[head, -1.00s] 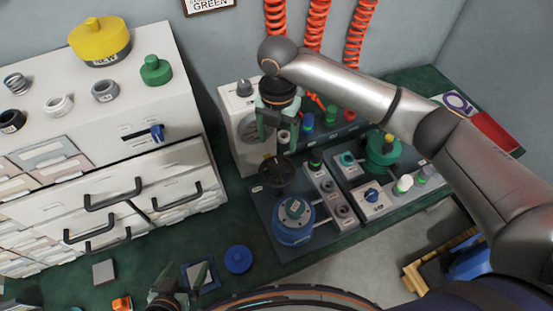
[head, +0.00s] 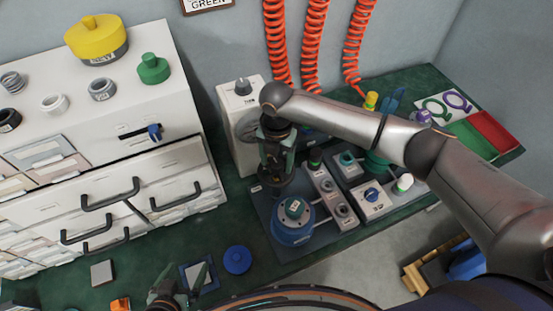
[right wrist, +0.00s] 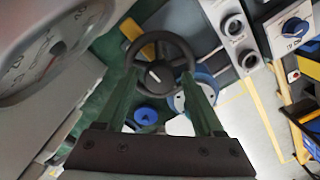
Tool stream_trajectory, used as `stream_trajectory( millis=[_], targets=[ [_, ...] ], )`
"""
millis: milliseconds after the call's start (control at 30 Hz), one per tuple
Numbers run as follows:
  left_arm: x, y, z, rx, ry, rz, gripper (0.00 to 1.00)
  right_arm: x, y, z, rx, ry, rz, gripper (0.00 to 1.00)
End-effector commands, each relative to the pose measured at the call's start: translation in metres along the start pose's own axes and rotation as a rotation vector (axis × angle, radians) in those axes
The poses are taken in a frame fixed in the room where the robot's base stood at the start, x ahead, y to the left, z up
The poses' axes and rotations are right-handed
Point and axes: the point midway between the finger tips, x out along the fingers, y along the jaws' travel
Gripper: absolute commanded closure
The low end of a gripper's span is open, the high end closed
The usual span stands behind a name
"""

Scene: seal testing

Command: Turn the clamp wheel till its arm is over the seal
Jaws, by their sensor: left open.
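The black clamp wheel (right wrist: 160,73) is a ring with a grey-marked hub in the right wrist view. In the head view it is mostly hidden behind my right gripper (head: 274,180). The right gripper's two green fingers are spread in the right wrist view (right wrist: 161,72), their tips at opposite sides of the wheel rim; I cannot tell whether they touch it. A yellow piece (right wrist: 148,50) shows beneath the wheel, perhaps the clamp arm. The blue round fixture with a green-marked top (head: 293,222) stands beside the wheel; I cannot make out a seal. My left gripper (head: 182,281) is open and empty, low over the table.
A white box with a dial (right wrist: 45,45) stands close to my right gripper. The white drawer cabinet (head: 150,100) is at the left. A blue disc (head: 238,260) lies on the green table. Orange coiled hoses (head: 313,50) hang behind.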

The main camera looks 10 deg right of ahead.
Motion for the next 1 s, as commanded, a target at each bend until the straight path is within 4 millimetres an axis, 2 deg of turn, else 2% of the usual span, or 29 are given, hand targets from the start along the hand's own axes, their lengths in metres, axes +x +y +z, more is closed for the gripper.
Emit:
stream_trajectory(
  millis=[67, 600, 1000],
  targets=[
    [0.0, 0.0001, 0.0001, 0.0, 0.0, 0.0, 0.04, -0.0002, 0.0001, 0.0, 0.0, 0.0, 0.0, 0.42],
    [-0.0001, 0.0002, 0.0002, 0.0, 0.0, 0.0, 0.04, -0.0006, -0.0001, 0.0002, 0.0, 0.0, 0.0, 1.0],
    [-0.0002, 0.0002, 0.0001, 0.0, 0.0, 0.0, 0.04, -0.0007, -0.0002, 0.0004, 0.001, 0.0, 0.0, 1.0]
  ],
)
